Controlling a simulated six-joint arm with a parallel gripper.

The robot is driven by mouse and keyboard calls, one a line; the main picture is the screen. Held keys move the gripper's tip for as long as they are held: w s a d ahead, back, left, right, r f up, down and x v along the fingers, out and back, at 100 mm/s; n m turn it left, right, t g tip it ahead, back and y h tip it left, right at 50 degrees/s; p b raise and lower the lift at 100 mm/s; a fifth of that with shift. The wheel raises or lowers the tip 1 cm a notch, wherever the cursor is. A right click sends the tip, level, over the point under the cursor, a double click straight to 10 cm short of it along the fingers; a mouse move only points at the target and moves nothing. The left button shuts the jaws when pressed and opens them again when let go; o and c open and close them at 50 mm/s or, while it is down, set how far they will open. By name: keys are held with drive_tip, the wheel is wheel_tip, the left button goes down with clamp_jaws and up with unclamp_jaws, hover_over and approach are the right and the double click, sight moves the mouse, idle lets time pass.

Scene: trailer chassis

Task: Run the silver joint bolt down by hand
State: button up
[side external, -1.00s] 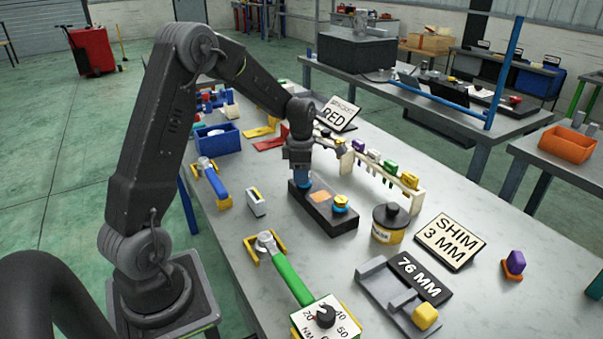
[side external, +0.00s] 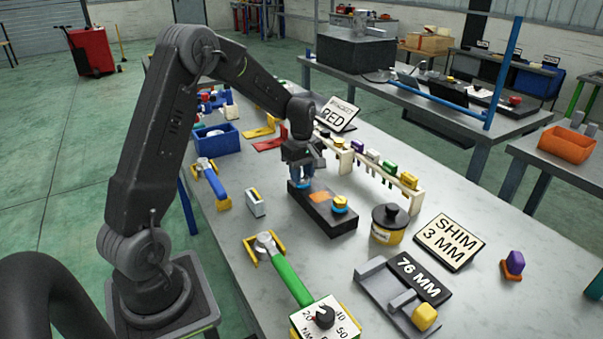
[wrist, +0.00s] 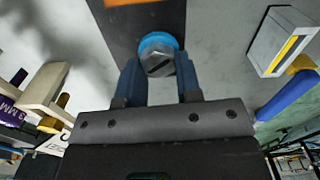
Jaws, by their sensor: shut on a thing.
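The silver joint bolt (wrist: 159,64) shows in the wrist view as a slotted silver head with a blue ring (wrist: 157,40) around it. My gripper (wrist: 158,75) has its two blue fingers on either side of the head, shut on it. In the side view my gripper (side external: 302,182) points down at the far left end of the black block (side external: 328,221), and the bolt is mostly hidden by the fingers. An orange patch (side external: 320,197) lies between.
A cream rack with coloured clips (side external: 375,165) stands behind the block. A black-lidded tin (side external: 389,222) is to its right. A green-handled torque wrench (side external: 290,280) lies in front, and a small grey-and-yellow block (side external: 256,202) sits to the left.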

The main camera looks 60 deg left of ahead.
drive_tip(key=m, duration=0.4)
drive_tip(key=shift+w+r+m, duration=0.15)
drive_tip(key=shift+w+m, duration=0.1)
drive_tip(key=shift+m, duration=0.15)
drive_tip(key=m, duration=0.5)
drive_tip(key=shift+w+d, duration=0.1)
drive_tip(key=shift+w, duration=0.05)
drive_tip(key=m, duration=0.5)
drive_tip(key=shift+d, duration=0.1)
drive_tip(key=m, duration=0.4)
drive_tip(key=shift+w+d, duration=0.1)
drive_tip(key=m, duration=0.5)
drive_tip(key=shift+d+r, duration=0.1)
drive_tip(key=shift+d, duration=0.05)
drive_tip(key=m, duration=0.4)
drive_tip(key=shift+d+m, duration=0.1)
drive_tip(key=shift+m, duration=0.2)
drive_tip(key=m, duration=0.4)
drive_tip(key=shift+s+d, duration=0.1)
drive_tip(key=shift+s, duration=0.1)
drive_tip(key=shift+s+m, duration=0.1)
drive_tip(key=shift+m, duration=2)
